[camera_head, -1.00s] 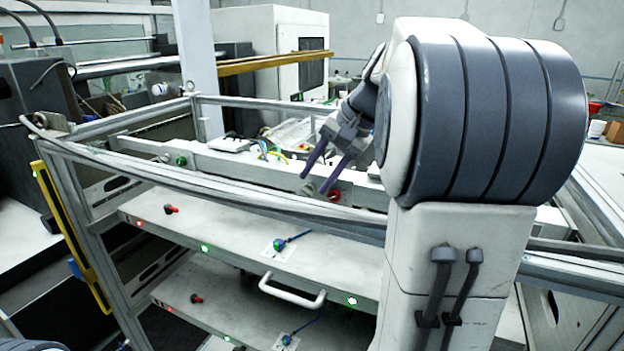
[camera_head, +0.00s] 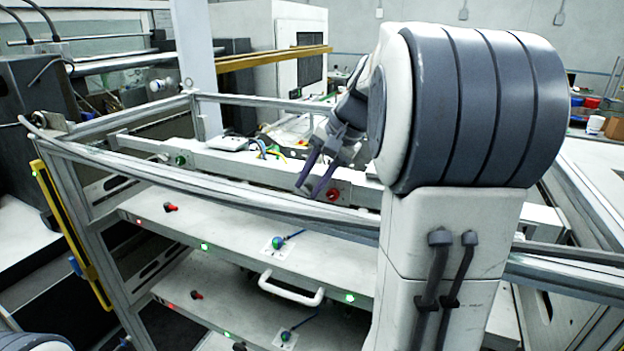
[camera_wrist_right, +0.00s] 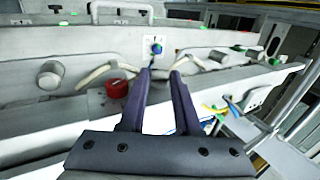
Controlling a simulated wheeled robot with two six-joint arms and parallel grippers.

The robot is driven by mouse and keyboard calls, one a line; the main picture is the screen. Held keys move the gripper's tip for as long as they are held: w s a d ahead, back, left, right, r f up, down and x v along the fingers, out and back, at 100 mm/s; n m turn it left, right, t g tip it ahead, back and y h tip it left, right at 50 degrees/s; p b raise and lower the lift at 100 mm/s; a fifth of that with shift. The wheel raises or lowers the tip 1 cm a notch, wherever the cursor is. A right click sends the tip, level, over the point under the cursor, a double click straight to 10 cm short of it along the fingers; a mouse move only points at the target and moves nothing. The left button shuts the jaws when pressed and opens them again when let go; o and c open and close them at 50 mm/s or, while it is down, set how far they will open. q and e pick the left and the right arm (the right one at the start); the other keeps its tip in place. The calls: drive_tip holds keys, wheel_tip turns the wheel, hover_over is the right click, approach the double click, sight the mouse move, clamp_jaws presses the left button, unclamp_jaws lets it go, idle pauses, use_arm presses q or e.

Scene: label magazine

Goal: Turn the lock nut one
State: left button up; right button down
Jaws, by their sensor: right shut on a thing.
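My right gripper (camera_head: 307,192) is at the upper rail, with its fingertips just left of a red knob (camera_head: 333,194) in the head view. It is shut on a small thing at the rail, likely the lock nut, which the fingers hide. The red knob (camera_wrist_right: 117,88) sits left of the fingers there. My left gripper is not in view.
A metal frame bar (camera_head: 240,202) runs in front of the rail. A green knob (camera_head: 181,160) sits farther left on the rail. Below are shelves with a blue knob (camera_head: 278,243), a red knob (camera_head: 170,207) and a white handle (camera_head: 291,290). Coloured cables (camera_head: 268,151) lie behind the rail.

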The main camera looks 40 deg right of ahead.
drive_tip(key=g+p, duration=0.1)
drive_tip(key=p, duration=0.1)
drive_tip(key=g+h+p, duration=0.1)
drive_tip(key=p, duration=0.1)
drive_tip(key=g+h+p, duration=0.1)
drive_tip(key=p, duration=0.1)
drive_tip(key=shift+w+a+r+p, duration=0.3)
drive_tip(key=shift+w+r, duration=0.1)
drive_tip(key=shift+w+g, duration=0.1)
drive_tip(key=shift+g, duration=0.4)
drive_tip(key=shift+w+a+f+g+h+p, duration=0.15)
drive_tip(key=shift+f+g+h+p, duration=0.1)
drive_tip(key=shift+g+h+p, duration=0.35)
drive_tip(key=shift+g, duration=0.3)
drive_tip(key=c, duration=0.9)
unclamp_jaws()
